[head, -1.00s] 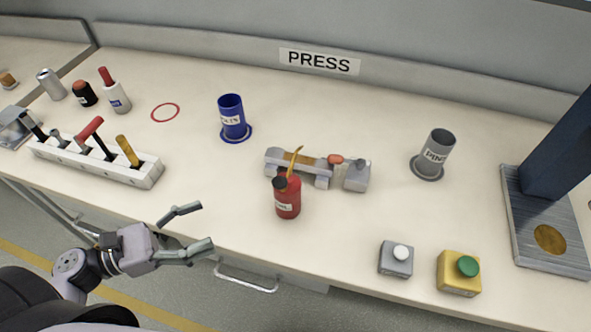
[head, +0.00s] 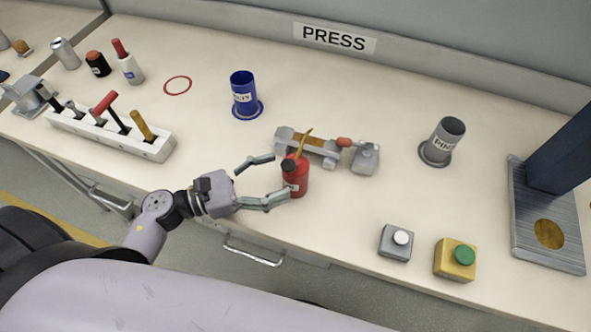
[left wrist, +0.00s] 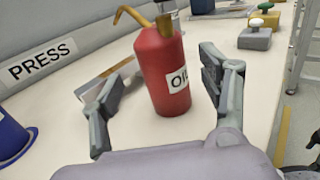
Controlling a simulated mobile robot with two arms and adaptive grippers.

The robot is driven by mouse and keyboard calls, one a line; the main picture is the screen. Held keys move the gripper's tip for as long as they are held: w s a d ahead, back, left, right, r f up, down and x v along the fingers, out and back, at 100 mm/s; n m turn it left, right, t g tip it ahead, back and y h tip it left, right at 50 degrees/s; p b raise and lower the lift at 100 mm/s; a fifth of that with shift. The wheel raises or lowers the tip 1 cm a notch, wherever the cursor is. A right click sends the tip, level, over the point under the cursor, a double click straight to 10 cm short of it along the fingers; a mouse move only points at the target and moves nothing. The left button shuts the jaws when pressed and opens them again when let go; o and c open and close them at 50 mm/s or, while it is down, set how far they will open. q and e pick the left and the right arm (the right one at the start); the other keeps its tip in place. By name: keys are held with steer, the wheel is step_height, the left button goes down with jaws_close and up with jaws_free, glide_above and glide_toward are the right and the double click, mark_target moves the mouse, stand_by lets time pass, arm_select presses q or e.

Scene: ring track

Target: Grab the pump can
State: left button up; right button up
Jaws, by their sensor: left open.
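My left gripper (head: 281,178) is open at the can, coming from the left. In the left wrist view the fingers (left wrist: 165,98) are apart, one on each side of the can, with gaps to it.
The grey fixture (head: 310,148) lies right behind the can. A blue cup (head: 243,95) and a grey cup (head: 443,140) stand further back. A tool rack (head: 155,150) is at left. Button boxes (head: 397,243) (head: 455,262) sit at front right.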

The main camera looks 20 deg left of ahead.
mark_target(295, 172)
arm_select(q)
steer(key=p+x, duration=0.2)
steer(key=x, duration=0.2)
steer(key=shift+w+d, duration=0.15)
steer(key=shift+d, duration=0.15)
steer(key=shift+w+d+f, duration=0.1)
steer(key=shift+d+f, duration=0.05)
steer(key=shift+d, duration=0.05)
steer(key=shift+c, duration=0.4)
steer(key=c, duration=1.3)
